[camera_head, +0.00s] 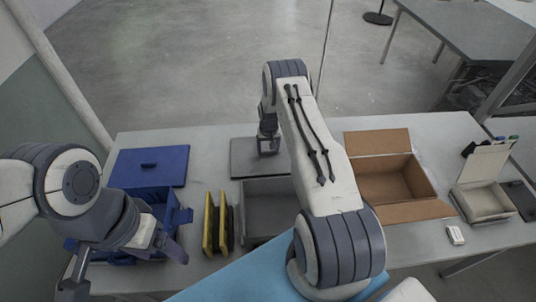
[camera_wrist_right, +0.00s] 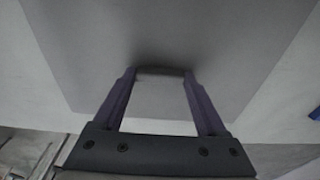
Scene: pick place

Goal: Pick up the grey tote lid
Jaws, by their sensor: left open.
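The grey tote lid (camera_head: 242,171) lies flat on the table behind the open grey tote (camera_head: 262,213). My right gripper (camera_head: 268,148) reaches down onto the lid from above. In the right wrist view the lid (camera_wrist_right: 100,50) fills most of the picture, and its raised handle (camera_wrist_right: 160,72) sits between the two fingertips of the right gripper (camera_wrist_right: 160,78). The fingertips are at the handle's ends; whether they press on it cannot be told. My left gripper (camera_head: 128,272) is open and empty, near the front of the blue tote (camera_head: 160,200).
A blue lid (camera_head: 150,165) lies behind the blue tote. Yellow-and-black upright items (camera_head: 210,224) stand between the totes. An open cardboard box (camera_head: 395,180) and a small open carton (camera_head: 485,202) stand to the right. A small white object (camera_head: 455,235) lies near the front edge.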

